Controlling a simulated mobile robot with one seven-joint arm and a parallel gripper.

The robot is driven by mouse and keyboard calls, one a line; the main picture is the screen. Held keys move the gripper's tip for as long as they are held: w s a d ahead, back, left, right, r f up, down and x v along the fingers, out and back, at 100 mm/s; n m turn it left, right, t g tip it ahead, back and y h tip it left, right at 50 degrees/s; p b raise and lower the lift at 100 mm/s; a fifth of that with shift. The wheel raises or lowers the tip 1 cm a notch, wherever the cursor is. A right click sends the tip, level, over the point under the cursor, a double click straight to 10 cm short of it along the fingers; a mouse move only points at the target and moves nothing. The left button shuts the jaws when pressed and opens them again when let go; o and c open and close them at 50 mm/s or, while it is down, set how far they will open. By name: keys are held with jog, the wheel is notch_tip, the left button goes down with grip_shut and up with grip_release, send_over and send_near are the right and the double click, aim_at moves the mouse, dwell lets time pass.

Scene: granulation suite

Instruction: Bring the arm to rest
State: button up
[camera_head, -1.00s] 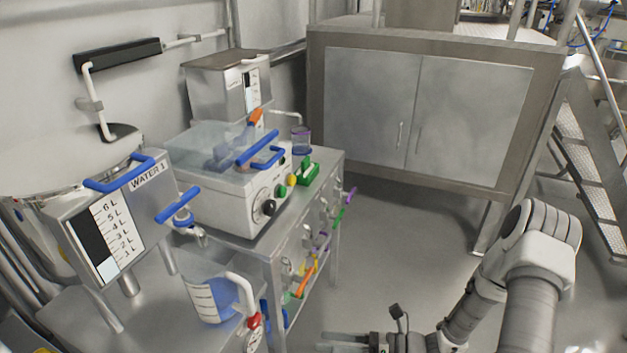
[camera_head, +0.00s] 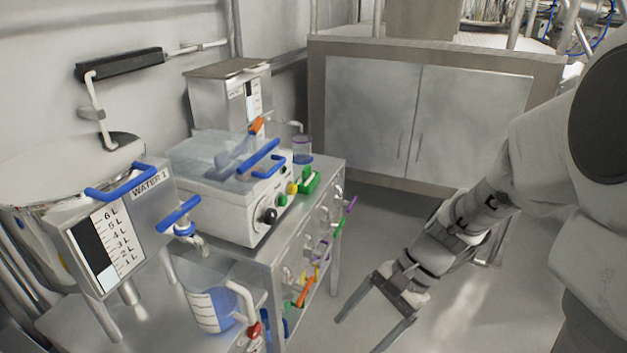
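My gripper (camera_head: 364,333) is in the lower middle of the head view, over the floor to the right of the bench. Its two long fingers are spread apart with nothing between them. It points down and to the left, apart from the bench and everything on it. My arm (camera_head: 480,215) comes in from the right edge, with a large link close to the camera. The arm hides part of the cabinet's right side and the stairs.
A steel bench (camera_head: 262,256) at left carries a white machine (camera_head: 225,212) with blue handles. A jug of blue liquid (camera_head: 212,309) stands at the front, near the WATER 1 tank (camera_head: 120,230). Coloured-handled tools hang on the bench's side. A large cabinet (camera_head: 370,110) stands behind clear floor.

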jog(key=s+d+r+n+t+h+p, duration=0.2)
jog(key=r+n+p, duration=0.1)
jog(key=r, duration=0.6)
jog(key=s+d+r+n+t+h+p, duration=0.1)
jog(key=d+r+n+t+h+p, duration=0.1)
jog(key=r+p, duration=0.3)
jog(key=s+d+r+n+t+h+p, duration=0.2)
jog(key=r+n+t+p, duration=0.1)
jog(key=r, duration=1)
jog(key=shift+s+n+t+p, duration=0.35)
jog(key=shift+n+t+p, duration=0.05)
jog(key=shift+n+p, duration=0.55)
jog(key=shift+r, duration=0.1)
